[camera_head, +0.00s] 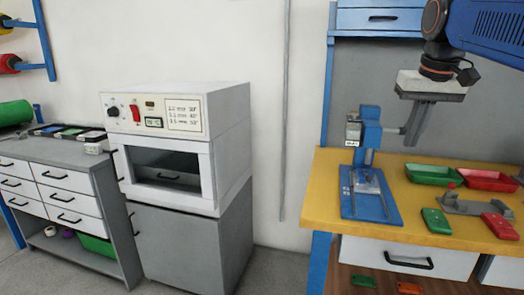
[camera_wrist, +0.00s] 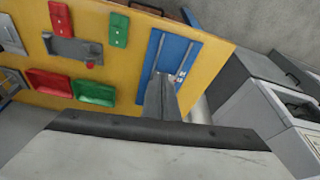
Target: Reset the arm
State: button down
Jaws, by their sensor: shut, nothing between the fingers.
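My gripper (camera_head: 412,136) hangs at the upper right in the body camera view, above the yellow bench top (camera_head: 318,208). Its fingers point down and are shut with nothing between them. They appear close to the blue press-like stand (camera_head: 369,135), to its right in the picture; I cannot tell the exact gap. In the wrist view, the shut fingers (camera_wrist: 160,90) stand in the middle, in front of the stand's blue base (camera_wrist: 181,54).
Red (camera_head: 487,180) and green (camera_head: 433,174) trays, a grey fixture (camera_head: 475,207), a green part (camera_head: 439,221) and a red part (camera_head: 500,226) lie on the bench. A white oven (camera_head: 180,140) on a grey cabinet stands left. Bare floor lies between cabinet and bench.

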jog(key=s+a+f, duration=0.2)
jog(key=s+f, duration=0.4)
jog(key=f, duration=0.4)
jog(key=s+a+f+n+t, duration=0.1)
jog(key=s+a+f, duration=0.1)
jog(key=s+f, duration=0.5)
jog(key=s+a+f, duration=0.2)
jog(key=s+f, duration=0.5)
jog(key=f, duration=0.6)
jog(key=shift+a+f+n+y, duration=0.2)
jog(key=shift+f+n+y, duration=0.1)
